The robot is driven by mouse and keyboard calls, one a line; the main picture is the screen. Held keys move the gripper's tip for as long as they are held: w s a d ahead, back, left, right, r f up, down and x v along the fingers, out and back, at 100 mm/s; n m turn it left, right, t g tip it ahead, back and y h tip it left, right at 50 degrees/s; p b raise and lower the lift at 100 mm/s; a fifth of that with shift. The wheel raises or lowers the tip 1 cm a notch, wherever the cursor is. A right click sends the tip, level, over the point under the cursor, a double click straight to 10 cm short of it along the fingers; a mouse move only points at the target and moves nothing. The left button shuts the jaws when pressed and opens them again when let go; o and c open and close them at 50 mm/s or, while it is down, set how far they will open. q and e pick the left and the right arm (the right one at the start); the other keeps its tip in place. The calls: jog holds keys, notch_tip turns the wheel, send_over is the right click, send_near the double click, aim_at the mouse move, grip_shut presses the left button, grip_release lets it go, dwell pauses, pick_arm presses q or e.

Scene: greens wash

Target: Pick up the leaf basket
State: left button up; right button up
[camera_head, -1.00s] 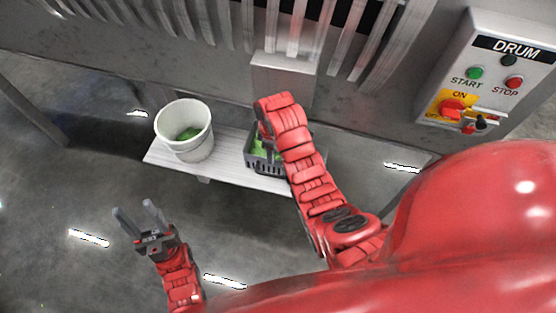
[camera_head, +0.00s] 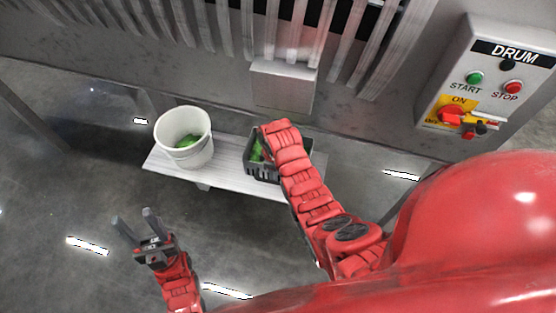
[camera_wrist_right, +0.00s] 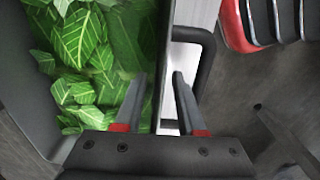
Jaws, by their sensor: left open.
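The dark grey leaf basket (camera_head: 264,174) stands on the right part of a pale bench, with green leaves in it. My right arm covers much of it, and its gripper is hidden in the head view. In the right wrist view, the right gripper (camera_wrist_right: 159,75) is open, its two fingers apart on either side of the basket's side wall. One finger is over the leaves (camera_wrist_right: 80,45) and the other is by the black handle loop (camera_wrist_right: 208,60). My left gripper (camera_head: 133,217) is open and empty, over the floor left of the bench.
A white bucket (camera_head: 184,152) with some green in it stands on the bench (camera_head: 225,177), left of the basket. A metal machine with a chute (camera_head: 283,88) is behind. A DRUM control box (camera_head: 485,80) hangs at right.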

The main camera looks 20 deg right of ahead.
jog(key=shift+c, duration=0.3)
grip_shut()
dwell(1.1)
